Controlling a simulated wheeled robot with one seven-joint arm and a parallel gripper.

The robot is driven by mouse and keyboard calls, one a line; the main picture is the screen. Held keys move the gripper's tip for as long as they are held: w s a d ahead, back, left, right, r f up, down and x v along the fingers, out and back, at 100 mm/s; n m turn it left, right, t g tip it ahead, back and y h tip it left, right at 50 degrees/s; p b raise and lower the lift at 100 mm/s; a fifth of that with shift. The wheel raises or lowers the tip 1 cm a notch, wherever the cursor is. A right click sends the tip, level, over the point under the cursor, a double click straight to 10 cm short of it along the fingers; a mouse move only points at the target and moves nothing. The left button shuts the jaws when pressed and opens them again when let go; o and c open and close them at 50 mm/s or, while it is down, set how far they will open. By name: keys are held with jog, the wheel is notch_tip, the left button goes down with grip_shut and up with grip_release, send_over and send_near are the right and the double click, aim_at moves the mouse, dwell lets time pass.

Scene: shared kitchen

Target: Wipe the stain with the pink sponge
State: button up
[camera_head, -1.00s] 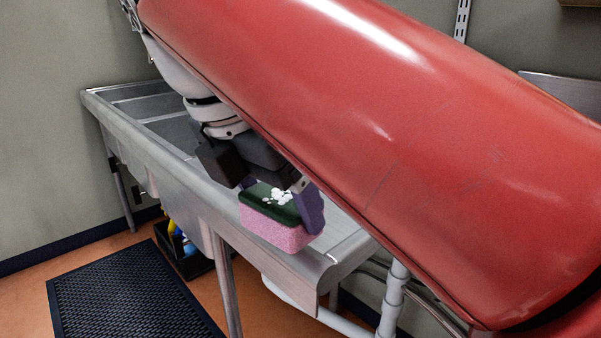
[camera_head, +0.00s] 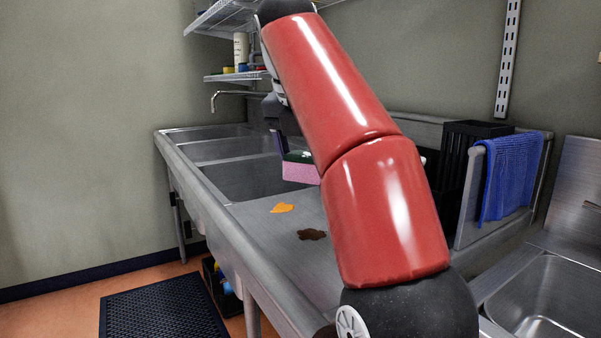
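The pink sponge (camera_head: 299,173) has a dark green top and hangs in the air above the steel counter near the sink basins. My gripper (camera_head: 283,146) is shut on it from above; one finger shows at its left side and my red arm hides the other. An orange stain (camera_head: 283,208) lies flat on the counter below the sponge. A dark brown stain (camera_head: 312,234) lies nearer to me and to the right. The sponge is apart from both stains. White specks visible earlier on its green top are barely distinguishable now.
Sink basins (camera_head: 215,151) lie beyond the counter, with a faucet (camera_head: 228,95) and wall shelf behind. A black crate (camera_head: 474,132) and blue towel (camera_head: 510,172) stand right. A black floor mat (camera_head: 163,310) lies lower left. The counter around the stains is clear.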

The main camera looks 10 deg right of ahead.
jog(key=shift+w+d+f, duration=0.2)
jog(key=shift+f, duration=2.75)
